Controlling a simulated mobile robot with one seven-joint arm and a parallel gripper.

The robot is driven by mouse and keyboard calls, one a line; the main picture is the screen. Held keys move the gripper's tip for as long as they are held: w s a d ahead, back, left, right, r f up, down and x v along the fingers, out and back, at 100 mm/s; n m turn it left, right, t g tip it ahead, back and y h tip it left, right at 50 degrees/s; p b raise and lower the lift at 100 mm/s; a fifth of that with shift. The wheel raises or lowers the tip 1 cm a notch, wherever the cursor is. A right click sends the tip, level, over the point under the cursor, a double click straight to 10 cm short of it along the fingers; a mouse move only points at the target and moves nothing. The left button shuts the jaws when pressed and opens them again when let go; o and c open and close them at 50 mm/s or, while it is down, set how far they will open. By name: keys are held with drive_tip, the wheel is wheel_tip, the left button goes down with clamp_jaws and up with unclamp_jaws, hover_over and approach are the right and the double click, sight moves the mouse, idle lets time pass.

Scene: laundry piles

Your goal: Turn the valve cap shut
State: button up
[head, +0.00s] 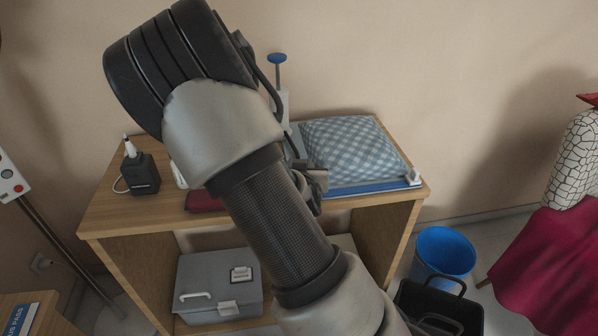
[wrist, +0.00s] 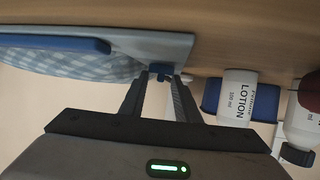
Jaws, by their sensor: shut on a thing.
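A clear storage bag with a blue and white checked filling (head: 352,150) lies on the wooden shelf top, with a blue strip (head: 372,188) along its front edge. In the wrist view the bag (wrist: 95,66) and its blue strip (wrist: 55,41) are at the left. A small blue valve cap (wrist: 161,68) sits at the bag's corner. My gripper (wrist: 162,80) is shut on this cap, its two fingertips on either side of it. In the head view my arm hides the cap and the fingertips.
A white lotion bottle (wrist: 238,97) stands close to the right finger, with another bottle (wrist: 302,122) beyond. A pump with a blue handle (head: 277,58) stands behind the bag. A grey box (head: 218,285) is below; a blue bin (head: 445,250) is at right.

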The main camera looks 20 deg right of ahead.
drive_tip(key=shift+d+n+t+y+b, duration=0.2)
drive_tip(key=shift+n+t+y+b, duration=0.2)
drive_tip(key=shift+n+y+b, duration=0.55)
drive_tip(key=shift+y, duration=0.25)
drive_tip(key=o, duration=1)
drive_tip(key=shift+s, duration=0.1)
